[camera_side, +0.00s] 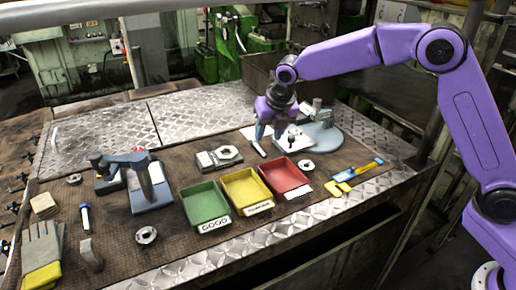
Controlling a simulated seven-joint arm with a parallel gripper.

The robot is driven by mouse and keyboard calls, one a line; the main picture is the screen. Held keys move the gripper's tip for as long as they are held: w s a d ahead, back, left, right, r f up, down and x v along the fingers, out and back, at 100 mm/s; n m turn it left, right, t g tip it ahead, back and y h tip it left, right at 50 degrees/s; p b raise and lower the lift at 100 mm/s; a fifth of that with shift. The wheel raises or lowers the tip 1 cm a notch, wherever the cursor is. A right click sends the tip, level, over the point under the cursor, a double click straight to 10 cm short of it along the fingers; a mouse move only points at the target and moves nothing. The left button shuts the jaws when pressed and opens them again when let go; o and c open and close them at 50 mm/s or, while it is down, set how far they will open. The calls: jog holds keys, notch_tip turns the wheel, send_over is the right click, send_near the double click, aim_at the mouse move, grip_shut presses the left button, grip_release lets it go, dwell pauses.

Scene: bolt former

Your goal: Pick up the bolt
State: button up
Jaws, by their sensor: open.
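My purple gripper (269,134) points down over the back of the mat, its fingers apart, with nothing visible between them. A small grey rod-like piece (259,149), which may be the bolt, lies on the mat just below and left of the fingertips. A second bolt-like piece (292,138) seems to stand on a white plate (300,145) just right of the gripper. At this size I cannot tell which is the bolt, nor how high the fingertips are above the mat.
Green (203,203), yellow (245,191) and red (285,178) trays stand in front of my gripper. A grey round-based gauge stand (323,137) is close on its right. Another grey instrument (148,190), hex nuts, a blue-ended tool (86,218) and gloves (42,254) lie left.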

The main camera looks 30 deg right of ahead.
aim_at(258, 146)
jog(key=w, duration=0.1)
jog(key=w+n, duration=0.1)
jog(key=w+f+n, duration=0.1)
jog(key=shift+w+d+f, duration=0.1)
jog(key=shift+w+d, duration=0.2)
jog(key=shift+w, duration=0.05)
jog(key=shift+x, duration=3.65)
jog(key=shift+w, duration=0.15)
grip_shut()
